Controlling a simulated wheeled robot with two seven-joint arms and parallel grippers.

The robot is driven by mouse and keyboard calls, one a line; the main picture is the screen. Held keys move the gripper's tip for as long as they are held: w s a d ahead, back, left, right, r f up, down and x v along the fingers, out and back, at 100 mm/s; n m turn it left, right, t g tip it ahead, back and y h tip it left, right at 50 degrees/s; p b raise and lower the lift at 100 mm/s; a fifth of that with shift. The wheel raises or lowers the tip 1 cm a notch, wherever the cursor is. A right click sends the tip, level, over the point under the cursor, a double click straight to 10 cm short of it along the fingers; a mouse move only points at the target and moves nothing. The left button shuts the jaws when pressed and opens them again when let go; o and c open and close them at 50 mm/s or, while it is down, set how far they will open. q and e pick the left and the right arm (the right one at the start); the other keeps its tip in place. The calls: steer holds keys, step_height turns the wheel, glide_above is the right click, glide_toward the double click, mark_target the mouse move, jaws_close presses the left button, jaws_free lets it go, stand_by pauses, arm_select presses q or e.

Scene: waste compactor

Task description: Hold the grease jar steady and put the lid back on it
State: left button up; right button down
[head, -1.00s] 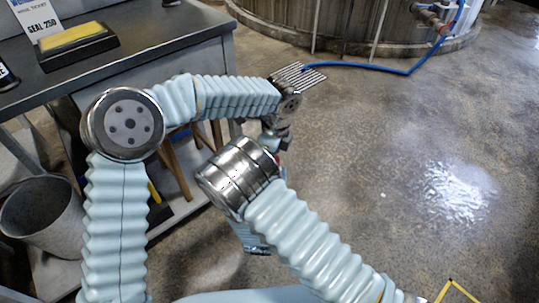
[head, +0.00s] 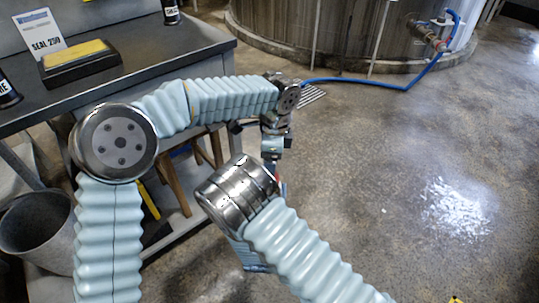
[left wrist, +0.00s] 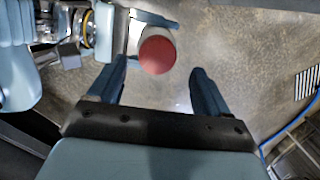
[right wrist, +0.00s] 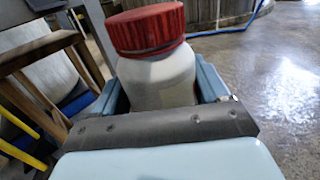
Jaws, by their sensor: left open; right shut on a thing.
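The white grease jar (right wrist: 165,80) stands upright between the fingers of my right gripper (right wrist: 163,88), which is shut on it. The ridged red lid (right wrist: 146,28) sits on top of the jar's mouth; I cannot tell whether it is screwed tight. In the left wrist view the lid is a red disc (left wrist: 157,52) just beyond and between the fingertips of my left gripper (left wrist: 160,68). That gripper is open, with a gap on each side of the lid. In the head view my right wrist hides the jar and most of the right gripper.
A grey workbench (head: 185,50) at the left carries a sign (head: 40,38) and a yellow-topped block (head: 75,55). A wooden stool (head: 175,185) and a grey bin (head: 38,222) stand below. A blue hose (head: 375,86) crosses the floor by a large vat (head: 345,35).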

arm_select(q)
steer(key=n, duration=0.2)
steer(key=r+n, duration=0.1)
steer(key=n, duration=0.2)
steer(key=shift+n, duration=0.3)
steer(key=n, duration=0.2)
steer(key=r+n, duration=0.1)
steer(key=n, duration=0.1)
steer(key=shift+n+h, duration=0.3)
steer(key=shift+h, duration=0.1)
steer(key=n, duration=0.3)
steer(key=shift+r, duration=0.2)
steer(key=shift+f, duration=4)
steer(key=c, duration=1.1)
steer(key=o, duration=1.3)
